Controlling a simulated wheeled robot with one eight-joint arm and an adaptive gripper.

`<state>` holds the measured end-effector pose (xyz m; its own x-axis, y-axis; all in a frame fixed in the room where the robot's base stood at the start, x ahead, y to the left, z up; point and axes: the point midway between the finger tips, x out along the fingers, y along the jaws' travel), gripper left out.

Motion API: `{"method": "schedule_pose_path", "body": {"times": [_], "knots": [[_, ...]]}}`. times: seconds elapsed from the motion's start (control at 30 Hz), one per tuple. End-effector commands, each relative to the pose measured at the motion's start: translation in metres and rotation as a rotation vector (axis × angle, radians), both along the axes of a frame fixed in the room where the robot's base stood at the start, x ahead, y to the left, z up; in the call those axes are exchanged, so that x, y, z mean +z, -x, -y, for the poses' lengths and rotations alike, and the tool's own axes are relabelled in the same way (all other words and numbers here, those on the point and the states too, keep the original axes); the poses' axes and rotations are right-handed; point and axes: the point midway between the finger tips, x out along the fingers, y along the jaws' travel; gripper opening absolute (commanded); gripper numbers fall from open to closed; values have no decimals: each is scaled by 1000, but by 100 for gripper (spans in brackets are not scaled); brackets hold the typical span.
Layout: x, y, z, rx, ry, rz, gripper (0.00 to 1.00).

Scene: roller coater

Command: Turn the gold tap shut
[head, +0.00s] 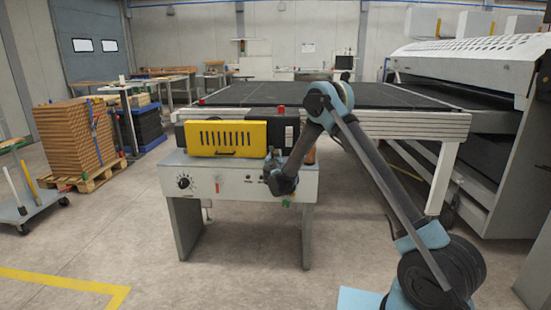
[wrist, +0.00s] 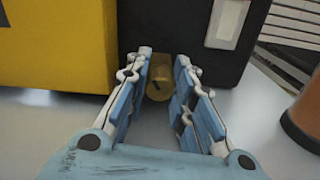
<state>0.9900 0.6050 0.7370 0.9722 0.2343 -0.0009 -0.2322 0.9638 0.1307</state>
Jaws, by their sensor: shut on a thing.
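The gold tap (wrist: 158,86) shows in the wrist view as a small gold cylinder with a dark mark on its face, low on the front of a black housing (wrist: 190,35). My gripper (wrist: 161,66) has its two blue-padded fingers on either side of the tap and is shut on it. In the head view, my gripper (head: 273,164) is over the right part of the roller coater's top, close to the black housing. There the tap is hidden behind my own arm and gripper, and the exact finger contact is hard to see.
A yellow slotted cover (head: 226,138) stands left of the black housing on the coater's grey body (head: 232,187). An orange-brown cylinder (wrist: 304,115) stands close on the right in the wrist view. A long dark conveyor table (head: 330,94) lies behind. The floor in front is clear.

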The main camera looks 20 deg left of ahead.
Motion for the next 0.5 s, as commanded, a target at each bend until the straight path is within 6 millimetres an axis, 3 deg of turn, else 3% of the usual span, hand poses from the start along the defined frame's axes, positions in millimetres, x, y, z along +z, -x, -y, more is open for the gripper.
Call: {"method": "schedule_pose_path", "body": {"times": [0.4,0.43,0.5], "knots": [[0,0,1,-1,-38,-9,0],[0,0,1,-1,-38,-9,29],[0,0,1,-1,-37,-9,43]]}}
